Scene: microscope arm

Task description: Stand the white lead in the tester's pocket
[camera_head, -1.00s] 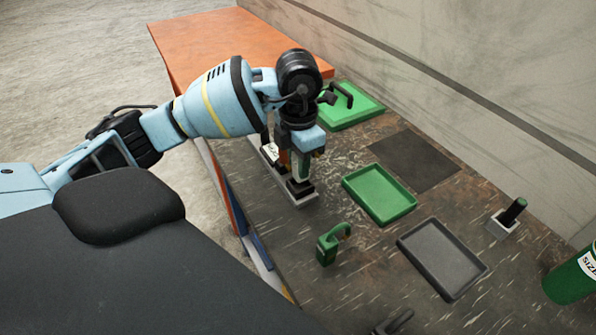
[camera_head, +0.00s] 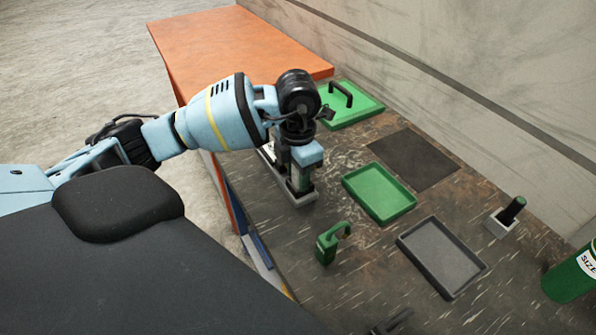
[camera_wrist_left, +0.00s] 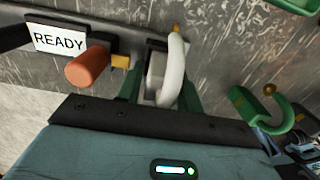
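The white lead (camera_wrist_left: 172,72) shows in the left wrist view as a pale block with a curved white cable and a gold tip. It stands upright between the fingers of my left gripper (camera_wrist_left: 163,92), which look closed on the block. In the head view my left gripper (camera_head: 302,178) points down over the tester (camera_head: 303,200), a grey base with dark blocks at the near left of the bench. The wrist view shows the tester's READY label (camera_wrist_left: 59,40) and an orange knob (camera_wrist_left: 88,67) left of the lead. The lead's foot and the pocket's inside are hidden.
A green lead (camera_head: 328,245) stands right of the tester, near the front. A green tray (camera_head: 347,187), a grey tray (camera_head: 407,243) and a green tray with a black handle (camera_head: 375,103) lie around. A dark-handled holder (camera_head: 502,226) and a green container (camera_head: 570,280) stand right.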

